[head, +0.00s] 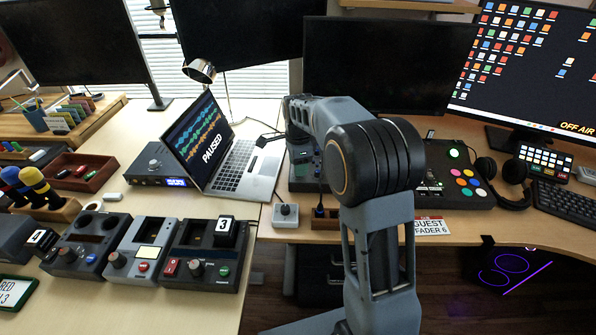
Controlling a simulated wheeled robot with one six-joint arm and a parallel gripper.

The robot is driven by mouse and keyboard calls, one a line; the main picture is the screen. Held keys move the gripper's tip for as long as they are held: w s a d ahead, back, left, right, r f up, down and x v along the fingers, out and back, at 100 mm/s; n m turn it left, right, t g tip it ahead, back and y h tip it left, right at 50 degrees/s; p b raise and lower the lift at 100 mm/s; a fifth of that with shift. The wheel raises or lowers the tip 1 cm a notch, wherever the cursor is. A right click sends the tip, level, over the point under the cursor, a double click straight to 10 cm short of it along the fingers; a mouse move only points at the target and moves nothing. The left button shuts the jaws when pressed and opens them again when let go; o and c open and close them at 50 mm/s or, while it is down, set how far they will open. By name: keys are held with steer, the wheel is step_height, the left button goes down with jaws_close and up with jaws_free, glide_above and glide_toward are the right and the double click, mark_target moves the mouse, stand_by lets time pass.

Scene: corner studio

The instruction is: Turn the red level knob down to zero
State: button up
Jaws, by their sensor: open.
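Small knobs show on the consoles at the lower left: one on the left console (75,245), one on the middle console (140,252) and one on the right console (205,255). I cannot tell which is the red level knob. A small grey box (285,214) with a dark knob stands nearer the desk's middle. My arm rises in front of the desk. My gripper (302,152) is at its far end, small and partly hidden, over the dark panel beside the laptop. It is open, well away from the consoles, and holds nothing that I can see.
A laptop (228,165) reading PAUSED stands behind the consoles. A mixer (455,190) with coloured pads, headphones (508,182) and a keyboard (563,203) are at the right. Microphones (35,184) and a red tray (80,172) are at the left. My arm hides the middle of the desk.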

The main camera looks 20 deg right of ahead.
steer(key=shift+f, duration=1.05)
jaws_close()
